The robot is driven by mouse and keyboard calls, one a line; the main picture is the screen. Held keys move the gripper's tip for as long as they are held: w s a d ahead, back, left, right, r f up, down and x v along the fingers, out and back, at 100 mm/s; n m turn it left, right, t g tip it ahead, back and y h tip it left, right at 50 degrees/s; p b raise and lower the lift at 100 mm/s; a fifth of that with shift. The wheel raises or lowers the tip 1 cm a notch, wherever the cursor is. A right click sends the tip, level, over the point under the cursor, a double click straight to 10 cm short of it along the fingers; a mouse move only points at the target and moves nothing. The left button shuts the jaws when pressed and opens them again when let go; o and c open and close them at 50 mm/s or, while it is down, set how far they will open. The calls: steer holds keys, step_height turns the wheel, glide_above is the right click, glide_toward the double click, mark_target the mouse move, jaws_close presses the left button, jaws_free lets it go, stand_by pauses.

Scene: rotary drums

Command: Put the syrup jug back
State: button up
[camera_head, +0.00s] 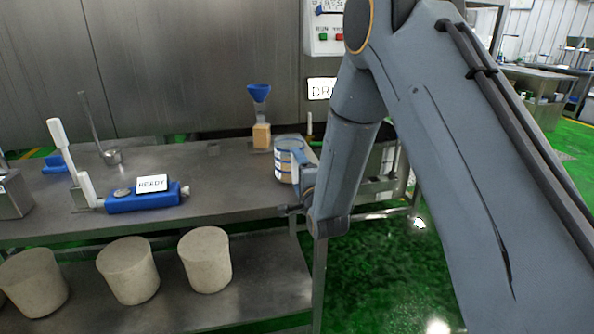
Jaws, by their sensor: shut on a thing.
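The syrup jug (284,164) is a pale, round vessel with dark bands and a yellowish stripe, near the right end of the steel table (225,190). My gripper (299,170) is at the jug's right side and shut on it. My arm comes down from the upper right, and the wrist hides part of the jug's right side. The jug looks upright. I cannot tell whether its base touches the tabletop.
A blue funnel (259,93) stands over an orange block-like container (261,135) behind the jug. A blue device marked READY (146,196) and a ladle (112,156) are farther left. Several beige tubs (206,259) fill the lower shelf. The tabletop between device and jug is clear.

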steer(key=shift+f, duration=0.3)
steer(key=o, duration=1.2)
